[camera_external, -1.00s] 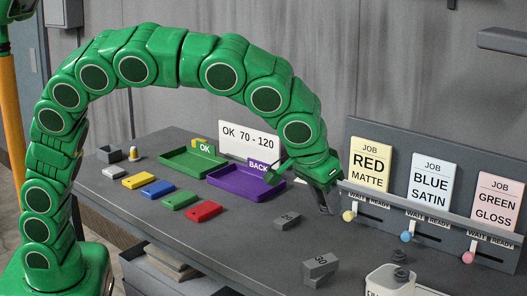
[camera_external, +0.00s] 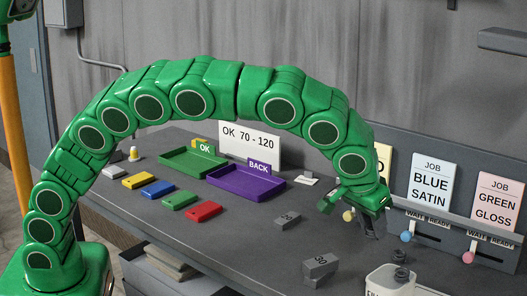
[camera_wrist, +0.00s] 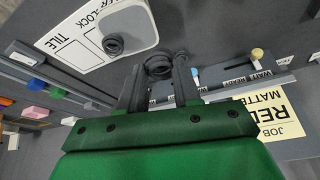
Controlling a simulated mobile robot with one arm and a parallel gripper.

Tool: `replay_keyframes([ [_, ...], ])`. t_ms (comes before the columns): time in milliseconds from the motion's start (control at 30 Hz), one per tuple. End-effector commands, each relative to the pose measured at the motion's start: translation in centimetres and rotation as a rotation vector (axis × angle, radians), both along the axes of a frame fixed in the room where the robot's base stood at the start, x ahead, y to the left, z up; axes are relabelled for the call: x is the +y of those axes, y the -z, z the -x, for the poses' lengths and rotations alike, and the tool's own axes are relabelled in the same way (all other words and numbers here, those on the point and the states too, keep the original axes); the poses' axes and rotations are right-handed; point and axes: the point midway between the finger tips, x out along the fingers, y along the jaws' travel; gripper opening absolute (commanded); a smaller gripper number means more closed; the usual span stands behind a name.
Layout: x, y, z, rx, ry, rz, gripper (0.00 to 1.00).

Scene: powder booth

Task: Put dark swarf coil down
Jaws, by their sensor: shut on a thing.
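My gripper (camera_external: 372,230) is over the bench, in front of the row of job cards, with its fingers pointing down. In the wrist view its two dark fingers (camera_wrist: 159,84) are closed on a dark swarf coil (camera_wrist: 158,65), which shows as a ring between the tips. The held coil is hard to make out in the external view.
Grey blocks marked 20 (camera_external: 288,221) and 30 (camera_external: 320,267) stand on the bench. A purple BACK tray (camera_external: 246,184), a green OK tray (camera_external: 193,162) and several coloured tiles lie to the left. A rail with coloured slider knobs (camera_external: 407,237) runs along the right. Bare bench surrounds the blocks.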

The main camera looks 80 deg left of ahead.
Motion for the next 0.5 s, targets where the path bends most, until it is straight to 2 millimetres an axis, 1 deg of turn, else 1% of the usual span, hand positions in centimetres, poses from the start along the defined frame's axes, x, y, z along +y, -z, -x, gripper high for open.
replay_keyframes([
  [33,-0.1,0.6,-0.5,0.001,0.001,0.0,0.04],
  [200,-0.3,2.6,-1.8,0.004,0.001,-0.001,0.04],
  [400,-0.6,3.6,-2.9,0.0,0.0,0.001,0.04],
  [500,-0.6,3.8,-3.1,0.0,0.0,0.001,0.04],
])
